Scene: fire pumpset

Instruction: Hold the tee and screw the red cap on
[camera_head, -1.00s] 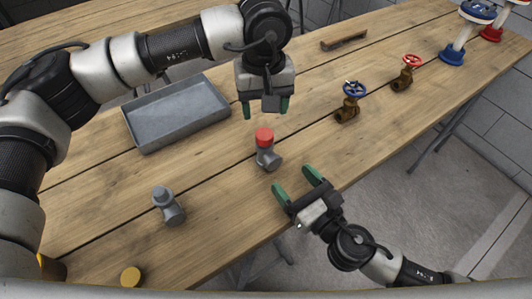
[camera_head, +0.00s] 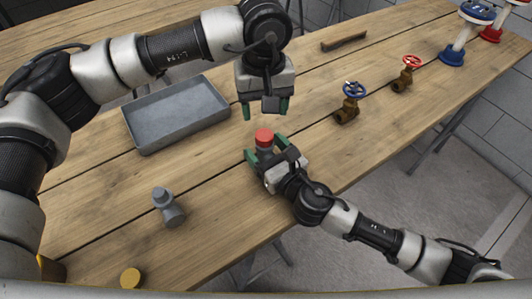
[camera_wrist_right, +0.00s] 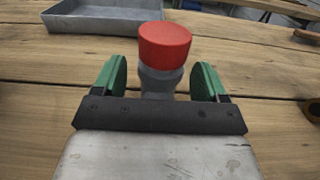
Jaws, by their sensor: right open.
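The red cap (camera_head: 264,136) sits on top of the upright grey tee (camera_wrist_right: 157,85) on the table. My right gripper (camera_head: 265,150) is open, with its green fingers on either side of the tee below the cap. In the right wrist view the cap (camera_wrist_right: 164,45) stands between the two fingers (camera_wrist_right: 160,82), with a gap on each side. The lower tee is hidden behind the gripper body. My left gripper (camera_head: 265,108) points down above and behind the cap. Its green fingers are apart and nothing is between them.
A second grey tee (camera_head: 168,205) stands at the front left, near a yellow cap (camera_head: 130,277). A grey metal tray (camera_head: 176,140) lies at the left. A blue-wheeled valve (camera_head: 349,103) and a red-wheeled valve (camera_head: 406,75) stand to the right. The table's front edge is close.

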